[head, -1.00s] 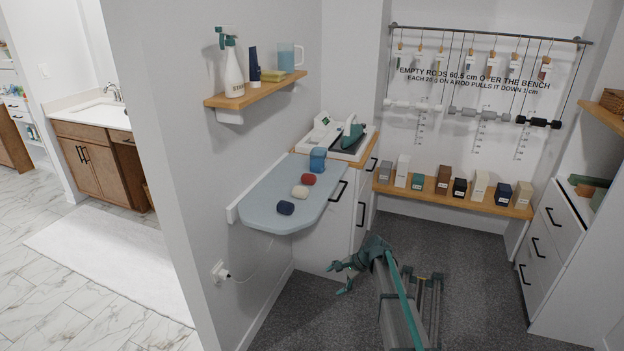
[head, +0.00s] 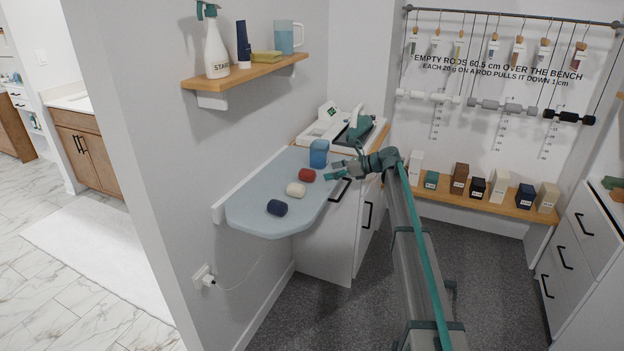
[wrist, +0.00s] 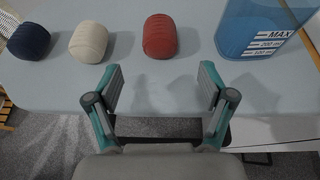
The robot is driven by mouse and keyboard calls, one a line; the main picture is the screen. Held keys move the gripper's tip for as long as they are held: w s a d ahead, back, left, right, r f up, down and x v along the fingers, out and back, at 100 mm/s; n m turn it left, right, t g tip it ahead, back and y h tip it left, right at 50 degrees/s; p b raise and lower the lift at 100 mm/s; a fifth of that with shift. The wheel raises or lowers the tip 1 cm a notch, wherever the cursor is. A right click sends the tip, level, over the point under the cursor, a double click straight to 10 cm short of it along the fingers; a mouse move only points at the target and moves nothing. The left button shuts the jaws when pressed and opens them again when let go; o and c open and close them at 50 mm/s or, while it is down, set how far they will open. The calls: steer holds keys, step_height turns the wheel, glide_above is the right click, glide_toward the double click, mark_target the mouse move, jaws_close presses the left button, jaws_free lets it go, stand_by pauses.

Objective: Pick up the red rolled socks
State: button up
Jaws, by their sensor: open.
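The red rolled socks (head: 307,175) lie on the pale blue ironing board (head: 250,206), between a white roll and a blue measuring cup. My gripper (head: 339,171) is just right of the red socks, near the board's right edge. In the wrist view my gripper (wrist: 158,85) is open and empty, its two fingers spread apart and not touching the socks.
A white roll (head: 296,189) and a navy roll (head: 277,207) lie in line nearer the front. The blue measuring cup (head: 319,153) stands close behind the red socks. A wall shelf (head: 245,76) with a spray bottle (head: 216,50) hangs above the board.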

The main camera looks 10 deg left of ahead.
mark_target(307, 174)
steer(key=shift+w+a+f, duration=0.15)
steer(key=shift+a, duration=0.15)
steer(key=p+x, duration=0.1)
steer(key=x, duration=0.3)
steer(key=shift+a, duration=0.45)
steer(key=p+x, duration=0.1)
steer(key=x, duration=0.3)
steer(key=shift+a, duration=0.15)
steer(key=shift+w+a+f+p, duration=0.2)
steer(key=shift+a+p, duration=0.1)
steer(key=shift+a, duration=0.1)
steer(key=c, duration=1.2)
steer(key=shift+c, duration=0.2)
